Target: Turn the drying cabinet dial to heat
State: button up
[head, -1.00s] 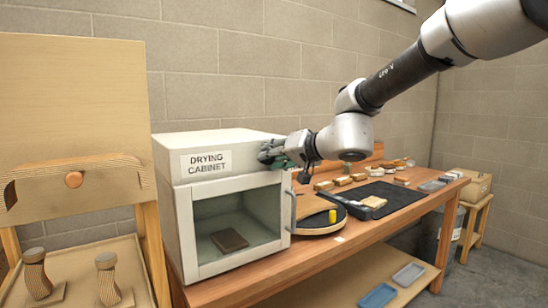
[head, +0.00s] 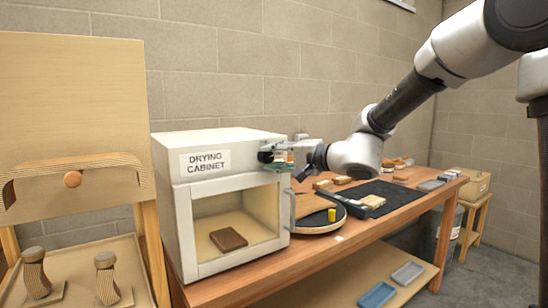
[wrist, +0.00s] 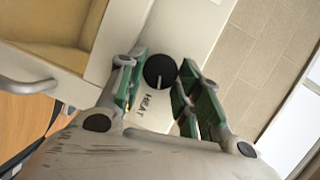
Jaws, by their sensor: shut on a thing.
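The drying cabinet (head: 168,210) is a white box with a name label on its upper front and a framed window door, closed, below. A brown block (head: 228,239) lies inside, in warm yellow light. My gripper (head: 272,158) is at the right end of the upper front panel. In the wrist view, my gripper (wrist: 157,76) has its green-padded fingers on either side of the round black dial (wrist: 160,70) and is shut on it. The dial's white pointer line points towards the word HEAT (wrist: 148,104). In the head view the fingers largely cover the dial.
The door handle (head: 292,208) stands out just below my gripper. A black mat (head: 400,198) lies further right on the wooden bench.

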jog(key=shift+f+m+y, duration=0.15)
jog(key=shift+m+y, duration=0.55)
jog(key=shift+m, duration=0.8)
jog(key=o, duration=1)
jog(key=shift+t, duration=0.3)
jog(key=shift+o, duration=0.2)
jog(key=shift+d, duration=0.15)
jog(key=v, duration=0.8)
jog(key=shift+m, duration=0.3)
